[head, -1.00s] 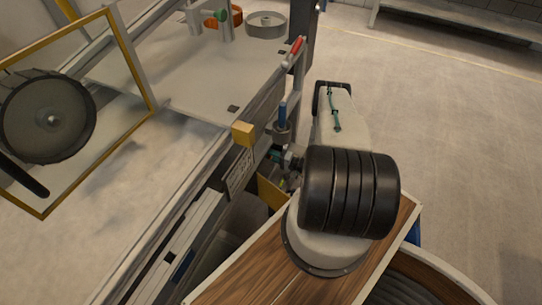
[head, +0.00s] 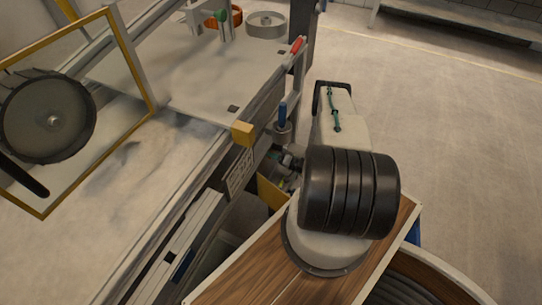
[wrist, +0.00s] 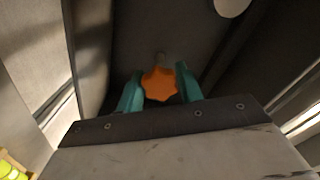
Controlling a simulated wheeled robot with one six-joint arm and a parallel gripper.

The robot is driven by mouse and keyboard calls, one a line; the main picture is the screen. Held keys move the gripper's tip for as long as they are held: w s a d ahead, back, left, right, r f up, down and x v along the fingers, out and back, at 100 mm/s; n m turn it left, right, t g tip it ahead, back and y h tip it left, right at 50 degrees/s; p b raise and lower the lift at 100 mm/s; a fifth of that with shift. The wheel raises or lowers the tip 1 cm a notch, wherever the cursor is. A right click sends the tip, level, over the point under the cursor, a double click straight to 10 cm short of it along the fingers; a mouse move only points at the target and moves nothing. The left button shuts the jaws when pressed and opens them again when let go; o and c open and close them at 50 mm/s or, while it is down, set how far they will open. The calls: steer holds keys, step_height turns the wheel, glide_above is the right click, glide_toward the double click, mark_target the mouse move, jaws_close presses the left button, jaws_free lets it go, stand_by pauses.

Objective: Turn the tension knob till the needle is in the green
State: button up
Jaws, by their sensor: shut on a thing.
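The tension knob (wrist: 160,86) is orange and lobed, and shows in the upper middle of the wrist view in front of a dark panel. My gripper (wrist: 160,74) has teal fingers on the left and right sides of the knob and is shut on it. In the head view my arm hides the knob and most of the gripper beside the bed's near side. I cannot make out a needle or a green zone in either view.
A yellow-framed pane (head: 140,62) stands at left. The floor at right is clear.

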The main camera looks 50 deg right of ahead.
steer(key=o, duration=1)
steer(key=shift+c, duration=0.2)
steer(key=v, duration=0.8)
steer(key=shift+w, duration=0.1)
